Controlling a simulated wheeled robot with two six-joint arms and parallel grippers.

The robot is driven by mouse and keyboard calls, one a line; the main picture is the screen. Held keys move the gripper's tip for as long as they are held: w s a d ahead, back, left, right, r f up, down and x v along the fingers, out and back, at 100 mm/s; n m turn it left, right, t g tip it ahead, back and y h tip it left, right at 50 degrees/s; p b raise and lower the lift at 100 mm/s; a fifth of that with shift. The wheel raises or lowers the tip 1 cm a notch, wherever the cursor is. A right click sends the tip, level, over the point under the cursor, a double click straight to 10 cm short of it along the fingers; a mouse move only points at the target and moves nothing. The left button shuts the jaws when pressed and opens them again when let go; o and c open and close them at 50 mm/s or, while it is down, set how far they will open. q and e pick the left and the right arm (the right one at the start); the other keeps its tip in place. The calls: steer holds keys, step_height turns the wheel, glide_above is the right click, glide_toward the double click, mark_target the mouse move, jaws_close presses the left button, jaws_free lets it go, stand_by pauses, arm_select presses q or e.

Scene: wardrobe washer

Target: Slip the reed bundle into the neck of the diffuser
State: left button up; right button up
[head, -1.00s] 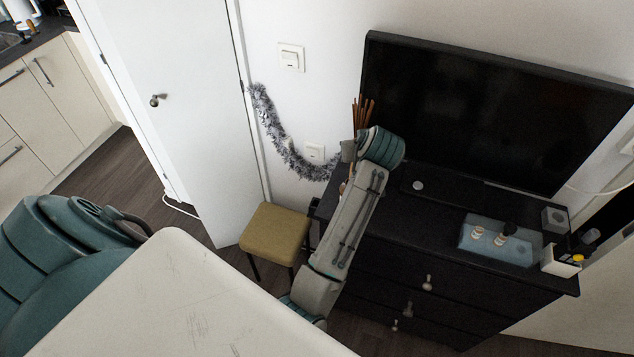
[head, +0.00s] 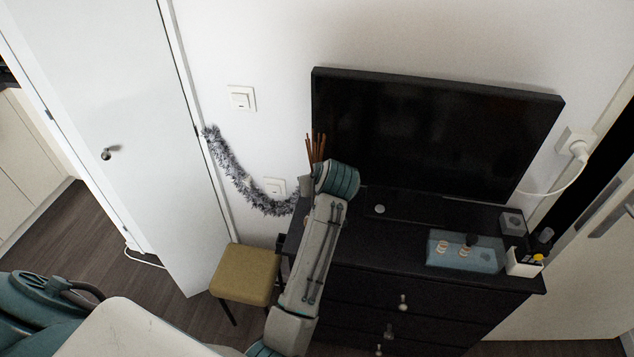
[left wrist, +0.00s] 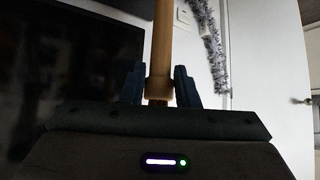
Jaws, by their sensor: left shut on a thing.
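The reed bundle (head: 317,147) shows as thin brown sticks standing up behind my left wrist, at the left end of the dresser in the head view. In the left wrist view, the bundle (left wrist: 161,45) is a tan shaft rising between the two dark fingers. My left gripper (left wrist: 159,82) is shut on it. In the head view its fingers are hidden behind the wrist. I cannot make out the diffuser in either view; my arm covers part of the dresser's left end. My right gripper is not in view.
A black dresser (head: 365,269) carries a large dark TV (head: 430,130). A blue tray (head: 484,259) with small bottles and a white box (head: 522,263) sit at its right. A yellow stool (head: 245,275) stands left. Silver tinsel (head: 240,180) hangs on the wall.

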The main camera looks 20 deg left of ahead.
arm_select(q)
steer(key=shift+p, duration=0.45)
stand_by(0.5)
steer(key=shift+p, duration=0.5)
stand_by(0.5)
steer(key=shift+f+b, duration=2.2)
steer(key=shift+f, duration=2.3)
steer(key=o, duration=1)
steer(key=shift+f, duration=0.1)
steer(key=shift+o, duration=0.2)
